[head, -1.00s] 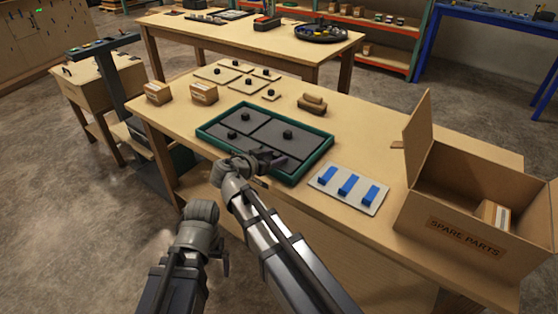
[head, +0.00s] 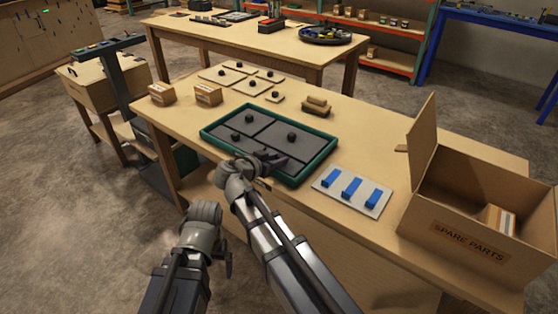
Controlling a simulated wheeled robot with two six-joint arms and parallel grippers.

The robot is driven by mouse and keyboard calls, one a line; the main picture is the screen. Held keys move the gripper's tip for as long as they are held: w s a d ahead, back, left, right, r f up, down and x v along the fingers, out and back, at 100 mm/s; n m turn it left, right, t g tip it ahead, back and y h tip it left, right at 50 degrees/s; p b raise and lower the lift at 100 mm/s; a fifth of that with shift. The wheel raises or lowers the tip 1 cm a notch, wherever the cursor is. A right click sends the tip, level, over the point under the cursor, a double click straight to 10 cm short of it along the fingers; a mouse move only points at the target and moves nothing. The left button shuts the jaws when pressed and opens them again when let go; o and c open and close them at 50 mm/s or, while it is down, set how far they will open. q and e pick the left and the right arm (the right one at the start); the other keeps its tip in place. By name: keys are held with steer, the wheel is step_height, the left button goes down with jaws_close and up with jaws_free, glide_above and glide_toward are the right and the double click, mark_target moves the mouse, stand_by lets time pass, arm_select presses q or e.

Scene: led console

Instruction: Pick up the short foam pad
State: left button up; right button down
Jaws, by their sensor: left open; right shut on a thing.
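A green-rimmed tray (head: 328,152) lies on the near table with dark grey pads in it. Black knobs stand on an upper-left pad (head: 262,121), a lower-left pad (head: 220,135) and a right pad (head: 305,145). I cannot tell which one is the short foam pad. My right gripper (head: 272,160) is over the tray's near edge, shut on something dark. Its arm hides most of what it holds. My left gripper (head: 229,262) is open, low in front of the table, apart from the tray.
Beige panels with black knobs (head: 222,74) lie behind the tray. Two small cartons (head: 208,95) stand at the back left. Brown blocks (head: 316,105) lie behind the tray. A white plate with blue pieces (head: 335,195) and an open spare-parts box (head: 455,225) are at the right.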

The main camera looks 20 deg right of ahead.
step_height(320, 180, up, 10)
steer(key=p, duration=1)
steer(key=shift+r, duration=0.15)
